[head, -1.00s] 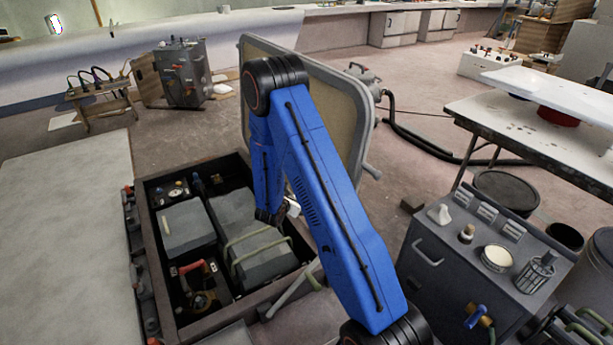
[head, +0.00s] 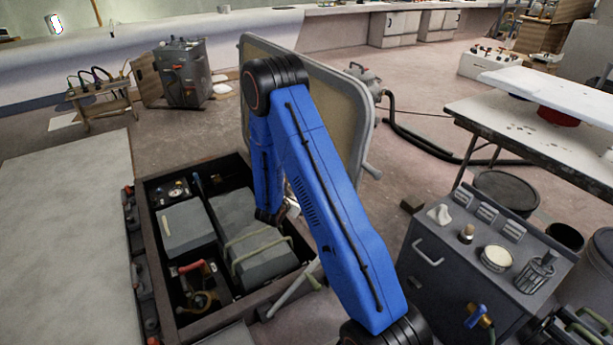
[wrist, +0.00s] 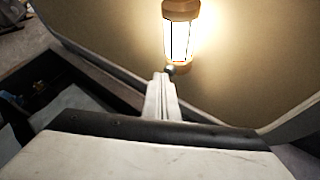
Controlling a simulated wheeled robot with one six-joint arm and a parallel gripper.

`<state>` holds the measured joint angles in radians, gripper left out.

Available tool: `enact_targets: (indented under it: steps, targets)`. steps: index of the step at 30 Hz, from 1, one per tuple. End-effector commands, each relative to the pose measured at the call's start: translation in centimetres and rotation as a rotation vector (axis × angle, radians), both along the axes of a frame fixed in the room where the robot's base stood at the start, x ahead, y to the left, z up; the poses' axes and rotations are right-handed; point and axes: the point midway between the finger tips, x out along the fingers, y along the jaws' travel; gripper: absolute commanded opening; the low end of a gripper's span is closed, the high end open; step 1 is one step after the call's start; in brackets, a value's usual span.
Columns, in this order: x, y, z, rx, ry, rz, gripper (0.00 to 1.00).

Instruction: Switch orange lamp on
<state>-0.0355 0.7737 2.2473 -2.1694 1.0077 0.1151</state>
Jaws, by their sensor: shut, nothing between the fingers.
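The orange lamp (wrist: 178,35) hangs on the beige inner face of the raised lid in the wrist view. It has an orange cap and a pale caged glass, and it is lit, throwing a warm glow on the lid. A small dark round knob (wrist: 169,70) shows at its lower end. My gripper (wrist: 163,78) is shut and empty, with its tips right by the knob; I cannot tell whether they touch. In the head view my own arm hides the lamp and most of my gripper.
The raised lid (head: 345,115) stands behind my arm. Below it is an open dark-framed locker (head: 165,265) with grey boxes and a red-handled item. A grey cabinet (head: 440,275) with small items on top stands at the right. A pale flat surface (head: 65,220) lies left.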

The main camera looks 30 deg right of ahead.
Motion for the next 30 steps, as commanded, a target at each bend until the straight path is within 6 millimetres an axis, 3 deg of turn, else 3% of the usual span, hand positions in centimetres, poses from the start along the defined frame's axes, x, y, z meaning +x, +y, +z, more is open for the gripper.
enact_targets:
  steps: [30]
  targets:
    - [0.0,-1.0,0.1,0.000,0.000,-0.002,0.00]
